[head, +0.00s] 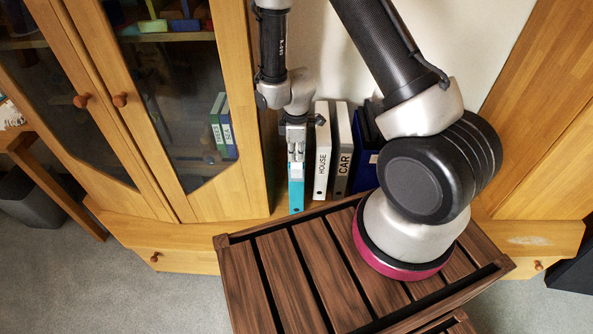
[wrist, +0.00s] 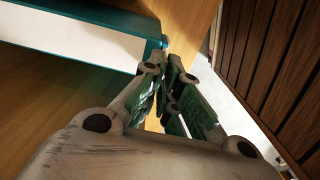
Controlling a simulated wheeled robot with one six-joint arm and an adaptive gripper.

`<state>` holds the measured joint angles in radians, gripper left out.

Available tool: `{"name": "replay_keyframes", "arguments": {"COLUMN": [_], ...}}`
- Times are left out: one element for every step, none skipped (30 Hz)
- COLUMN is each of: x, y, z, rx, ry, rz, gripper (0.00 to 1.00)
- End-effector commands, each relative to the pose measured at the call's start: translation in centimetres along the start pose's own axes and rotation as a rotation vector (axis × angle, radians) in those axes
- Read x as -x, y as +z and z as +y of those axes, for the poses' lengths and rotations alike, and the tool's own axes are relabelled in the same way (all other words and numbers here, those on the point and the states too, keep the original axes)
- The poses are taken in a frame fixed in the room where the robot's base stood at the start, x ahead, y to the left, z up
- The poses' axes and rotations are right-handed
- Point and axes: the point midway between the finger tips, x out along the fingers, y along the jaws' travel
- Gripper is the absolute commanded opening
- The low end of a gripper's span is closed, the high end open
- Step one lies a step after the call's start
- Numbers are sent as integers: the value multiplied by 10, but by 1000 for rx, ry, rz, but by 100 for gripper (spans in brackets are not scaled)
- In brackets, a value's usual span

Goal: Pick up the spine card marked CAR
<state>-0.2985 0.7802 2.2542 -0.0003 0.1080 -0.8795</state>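The spine card marked CAR (head: 344,165) is on the spine of a light binder that stands upright on the wooden ledge in the head view. It is just right of a white binder marked HOUSE (head: 322,162). My gripper (head: 296,157) points down left of HOUSE, in front of or above a teal binder (head: 296,196). In the wrist view my gripper's fingers (wrist: 163,70) converge with their tips almost together and nothing seen between them. The teal binder (wrist: 95,42) lies to their upper left there, apart from the fingers. The CAR card is not seen in the wrist view.
A dark blue binder (head: 364,172) stands right of CAR, partly hidden by my arm. A brown slatted wooden top (head: 318,268) is in front of the ledge. A glass-doored cabinet (head: 235,100) borders the binders on the left. Grey floor is clear at lower left.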

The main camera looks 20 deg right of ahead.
Motion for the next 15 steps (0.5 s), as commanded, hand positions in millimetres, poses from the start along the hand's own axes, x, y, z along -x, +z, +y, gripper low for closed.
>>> {"name": "replay_keyframes", "arguments": {"x": [2, 3, 4, 6, 6, 8, 9, 10, 11, 12, 13, 14, 15, 16, 16], "y": [0, 0, 0, 0, 0, 0, 0, 0, 0, 0, 0, 0, 0, 0, 0], "z": [0, 0, 0, 0, 0, 0, 0, 0, 0, 0, 0, 0, 0, 0, 0], "rx": [0, 0, 0, 0, 0, 0, 0, 0, 0, 0, 0, 0, 0, 0, 0], "ry": [1, 1, 2, 2, 2, 2, 1, 1, 1, 1, 1, 1, 1, 1, 1], "rz": [1, 1, 1, 1, 1, 1, 1, 1, 1, 1, 1, 1, 1, 1, 1], "gripper": [0, 0, 0, 0, 0, 0, 0, 0, 0, 0, 0, 0, 0, 0, 0]}}
